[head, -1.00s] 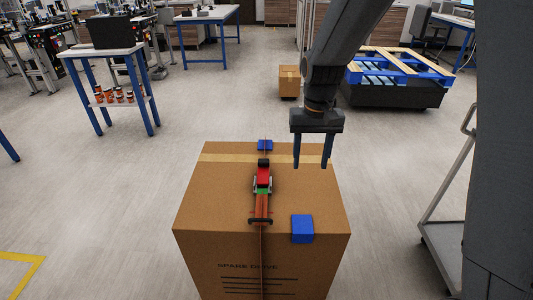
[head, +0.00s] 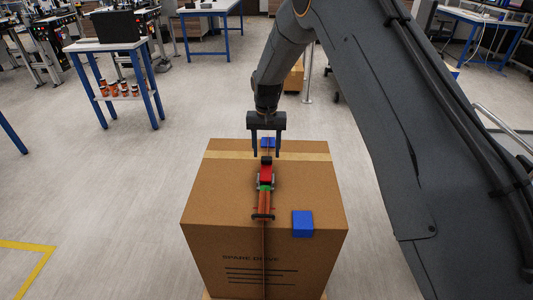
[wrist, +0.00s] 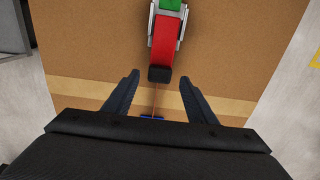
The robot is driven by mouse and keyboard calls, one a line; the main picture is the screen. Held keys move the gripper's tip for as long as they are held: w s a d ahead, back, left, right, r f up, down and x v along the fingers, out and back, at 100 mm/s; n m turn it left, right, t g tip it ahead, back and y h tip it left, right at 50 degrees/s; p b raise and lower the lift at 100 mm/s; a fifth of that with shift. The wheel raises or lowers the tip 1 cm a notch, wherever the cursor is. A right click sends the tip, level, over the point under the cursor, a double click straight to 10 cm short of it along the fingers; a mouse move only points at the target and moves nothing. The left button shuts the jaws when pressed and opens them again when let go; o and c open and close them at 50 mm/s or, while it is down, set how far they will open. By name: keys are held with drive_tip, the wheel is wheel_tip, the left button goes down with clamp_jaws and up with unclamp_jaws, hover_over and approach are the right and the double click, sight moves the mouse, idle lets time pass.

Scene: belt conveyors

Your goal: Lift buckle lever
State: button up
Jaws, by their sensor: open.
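The buckle sits on top of a large cardboard box (head: 225,200), on an orange strap (head: 264,205) that runs over the box. Its red lever (head: 266,174) has a black end and lies toward the far side of the box; the lever also shows in the wrist view (wrist: 164,42). A green part (head: 265,188) adjoins the lever. My gripper (head: 266,155) is open and empty, pointing down over the far part of the box top. In the wrist view, its fingers (wrist: 158,85) are spread either side of the strap line, near the lever's black end, apart from it.
A blue block (head: 303,223) is at the box's near right edge, and another blue piece (head: 268,142) is at the far edge. A blue-legged table (head: 105,46) stands at the back left. The floor left of the box is clear.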

drive_tip(key=shift+f, duration=1.25)
clamp_jaws()
drive_tip(key=shift+r, duration=0.1)
